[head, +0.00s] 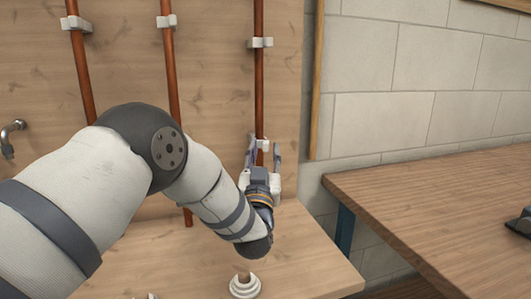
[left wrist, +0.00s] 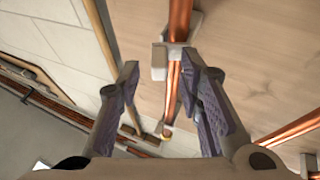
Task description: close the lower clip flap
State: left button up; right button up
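The lower clip (head: 263,145) is a pale clip on the right copper pipe (head: 259,90). My left gripper (head: 264,155) is in front of it and hides most of it in the head view. In the left wrist view a clip (left wrist: 159,62) sits around the pipe (left wrist: 178,28), just beyond and between my fingertips. A pale block-like part stands out on its left side; I cannot tell how far the flap is open. My left gripper (left wrist: 162,65) is open, its two purple-grey padded fingers apart, with nothing held. My right gripper is not in view.
Two more copper pipes (head: 80,60) (head: 168,60) with clips run up the wooden board. A tap (head: 10,138) is at the left. A pale ringed fitting (head: 245,287) is on the wooden ledge below. A wooden table (head: 430,195) stands at the right, with a dark item (head: 520,224) at its edge.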

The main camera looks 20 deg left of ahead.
pick_arm(q)
jog(key=shift+w+r, duration=0.15)
jog(key=shift+w, duration=0.1)
